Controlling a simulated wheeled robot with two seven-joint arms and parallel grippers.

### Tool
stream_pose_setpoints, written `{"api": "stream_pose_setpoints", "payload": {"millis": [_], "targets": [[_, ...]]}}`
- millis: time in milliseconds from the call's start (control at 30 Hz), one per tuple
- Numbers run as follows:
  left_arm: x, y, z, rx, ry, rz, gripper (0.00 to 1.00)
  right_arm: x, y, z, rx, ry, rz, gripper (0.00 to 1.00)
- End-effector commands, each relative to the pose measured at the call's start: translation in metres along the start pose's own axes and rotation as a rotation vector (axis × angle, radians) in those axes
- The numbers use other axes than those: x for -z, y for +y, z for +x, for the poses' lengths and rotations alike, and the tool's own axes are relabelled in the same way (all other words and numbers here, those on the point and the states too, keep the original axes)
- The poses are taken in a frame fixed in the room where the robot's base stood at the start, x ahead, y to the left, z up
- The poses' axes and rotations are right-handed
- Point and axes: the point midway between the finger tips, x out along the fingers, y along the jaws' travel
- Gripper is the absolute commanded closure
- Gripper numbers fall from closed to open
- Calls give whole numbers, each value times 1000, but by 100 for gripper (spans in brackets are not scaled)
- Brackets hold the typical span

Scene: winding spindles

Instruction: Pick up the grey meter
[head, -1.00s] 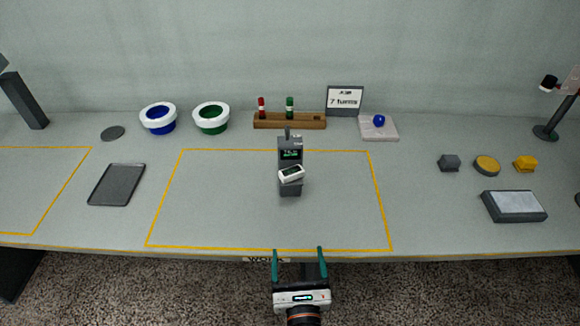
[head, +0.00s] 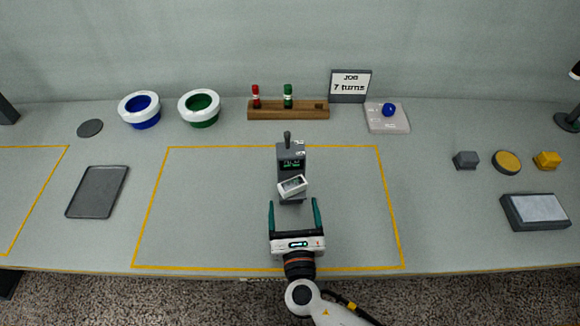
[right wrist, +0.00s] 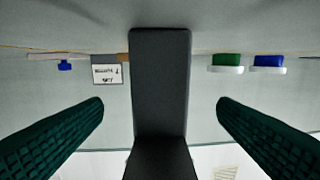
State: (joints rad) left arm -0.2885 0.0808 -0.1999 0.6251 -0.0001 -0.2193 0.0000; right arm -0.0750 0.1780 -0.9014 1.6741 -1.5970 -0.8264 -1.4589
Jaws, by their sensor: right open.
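The grey meter (head: 291,157) stands upright on the table inside the middle yellow outline. It is a dark grey block with a lit green display and a short knob on top. A small white piece with a screen (head: 293,186) shows tilted at its front; I cannot tell if it is joined to the meter. My right gripper (head: 293,203) is open just in front of the meter, its teal fingers pointing at it. In the right wrist view the dark grey block (right wrist: 160,85) shows between the two spread fingers, touching neither. My left gripper is not in view.
Behind stand a wooden rack (head: 289,110) with red and green spindles, a job card (head: 350,86), and blue (head: 140,110) and green (head: 199,108) bowls. A dark tray (head: 97,192) lies left. Small blocks and a grey box (head: 535,211) are right. Table around the meter is clear.

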Motion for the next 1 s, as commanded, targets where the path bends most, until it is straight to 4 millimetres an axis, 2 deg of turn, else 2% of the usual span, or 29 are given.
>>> {"api": "stream_pose_setpoints", "payload": {"millis": [100,267,433,567,700,1000], "targets": [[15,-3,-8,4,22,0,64,4,0,24,-1,2,0,18],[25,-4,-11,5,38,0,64,2,0,40,-1,1,0,18],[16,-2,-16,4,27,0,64,5,0,54,-1,1,1,18],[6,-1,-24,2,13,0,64,9,0,75,0,2,1,18],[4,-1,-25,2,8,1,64,6,0,91,-1,0,1,18],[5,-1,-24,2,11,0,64,5,0,95,0,0,2,18]]}}
